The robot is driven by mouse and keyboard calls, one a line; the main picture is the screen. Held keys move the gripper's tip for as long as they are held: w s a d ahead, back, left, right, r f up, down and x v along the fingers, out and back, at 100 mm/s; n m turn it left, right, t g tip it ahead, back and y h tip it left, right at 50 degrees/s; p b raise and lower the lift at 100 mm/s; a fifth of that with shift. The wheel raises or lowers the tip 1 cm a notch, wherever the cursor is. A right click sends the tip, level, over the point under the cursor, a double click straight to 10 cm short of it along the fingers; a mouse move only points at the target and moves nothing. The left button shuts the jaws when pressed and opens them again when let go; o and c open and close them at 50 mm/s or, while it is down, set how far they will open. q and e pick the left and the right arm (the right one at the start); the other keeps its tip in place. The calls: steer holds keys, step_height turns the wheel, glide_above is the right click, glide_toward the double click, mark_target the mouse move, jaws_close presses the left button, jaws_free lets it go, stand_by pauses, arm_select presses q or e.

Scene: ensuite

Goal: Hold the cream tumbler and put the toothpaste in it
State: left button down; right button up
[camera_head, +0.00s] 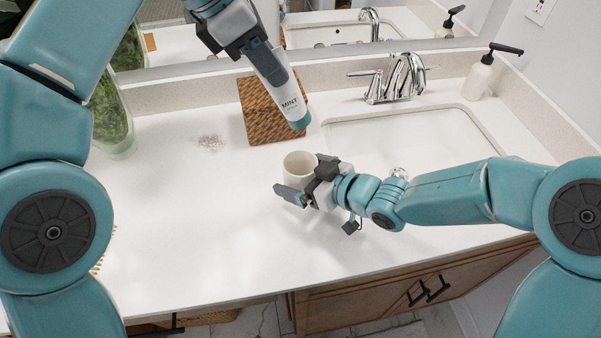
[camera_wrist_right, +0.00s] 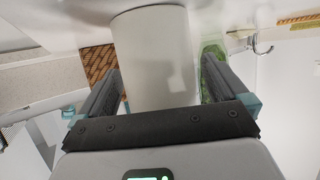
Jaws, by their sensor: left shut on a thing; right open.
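The cream tumbler (camera_head: 299,164) stands upright on the white counter, left of the sink. My right gripper (camera_head: 297,187) is open with its fingers on either side of the tumbler. In the right wrist view the tumbler (camera_wrist_right: 155,60) fills the space between the two fingers (camera_wrist_right: 160,90), with a gap on at least the right side. My left gripper (camera_head: 262,50) is shut on the toothpaste (camera_head: 288,98), a white tube marked MINT with a teal cap.
A brown woven mat (camera_head: 259,118) lies behind the tumbler. The sink (camera_head: 410,135) with a chrome faucet (camera_head: 397,78) is to the right, and a soap dispenser (camera_head: 480,75) stands beyond. A green glass vase (camera_head: 112,120) stands at left. The counter's front middle is clear.

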arm_select(q)
steer(key=shift+w, duration=0.1)
arm_select(e)
steer(key=shift+w+a+f, duration=0.15)
steer(key=shift+w+a, duration=0.05)
steer(key=c, duration=1.2)
arm_select(q)
step_height(320, 180, down, 13)
arm_select(e)
steer(key=shift+o, duration=0.2)
stand_by(0.4)
arm_select(q)
steer(key=c, duration=1)
jaws_free()
